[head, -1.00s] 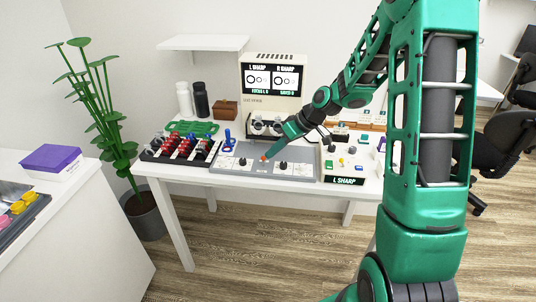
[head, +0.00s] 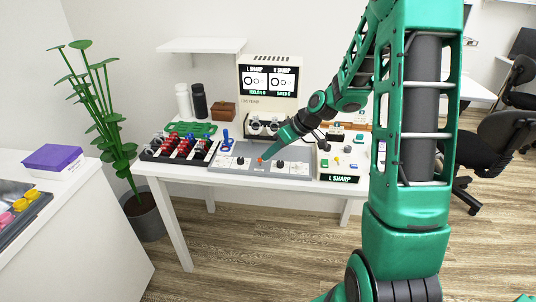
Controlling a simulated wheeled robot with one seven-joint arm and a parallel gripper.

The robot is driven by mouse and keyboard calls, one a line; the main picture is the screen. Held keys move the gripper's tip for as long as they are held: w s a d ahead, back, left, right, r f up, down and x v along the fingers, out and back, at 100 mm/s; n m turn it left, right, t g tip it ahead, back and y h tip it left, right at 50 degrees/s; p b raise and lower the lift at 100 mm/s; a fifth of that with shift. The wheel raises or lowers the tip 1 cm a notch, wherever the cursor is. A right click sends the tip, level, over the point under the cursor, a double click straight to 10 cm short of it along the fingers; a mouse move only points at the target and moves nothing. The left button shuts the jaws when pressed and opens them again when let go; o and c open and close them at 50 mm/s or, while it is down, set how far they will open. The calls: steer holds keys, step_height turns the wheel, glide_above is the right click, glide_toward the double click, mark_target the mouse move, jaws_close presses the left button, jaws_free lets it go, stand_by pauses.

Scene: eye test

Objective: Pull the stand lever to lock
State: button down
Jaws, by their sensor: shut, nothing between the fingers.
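My gripper (head: 263,158) is at the end of the green arm, low over the grey control panel (head: 225,166) on the white table. Its fingers are shut and look empty. A small red-orange part (head: 260,161) shows right at the fingertips; I cannot tell if they touch it. Dark knobs stand on either side, a left knob (head: 241,161) and a right knob (head: 280,164). I cannot make out for certain which part is the stand lever. The cream machine (head: 268,104) behind has a screen (head: 269,80) reading "L SHARP" and "R SHARP".
A black rack (head: 152,155) of red and grey pieces and a blue item (head: 226,140) stand left of the gripper. A pale box (head: 340,160) with coloured buttons stands right. Bottles, a brown box (head: 224,112) and a plant (head: 118,150) are farther left.

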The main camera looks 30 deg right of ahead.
steer(key=shift+a+r, duration=0.1)
steer(key=shift+r, duration=0.75)
steer(key=shift+d+r, duration=0.25)
steer(key=shift+d, duration=0.35)
steer(key=d, duration=0.1)
steer(key=r, duration=0.1)
steer(key=d, duration=0.1)
steer(key=shift+w+d+r, duration=0.2)
steer(key=shift+d+r, duration=0.05)
steer(key=shift+d, duration=0.1)
steer(key=s+d+r, duration=0.1)
steer(key=s+r, duration=0.4)
steer(key=s, duration=0.3)
steer(key=shift+d+r, duration=0.35)
steer(key=shift+d, duration=0.05)
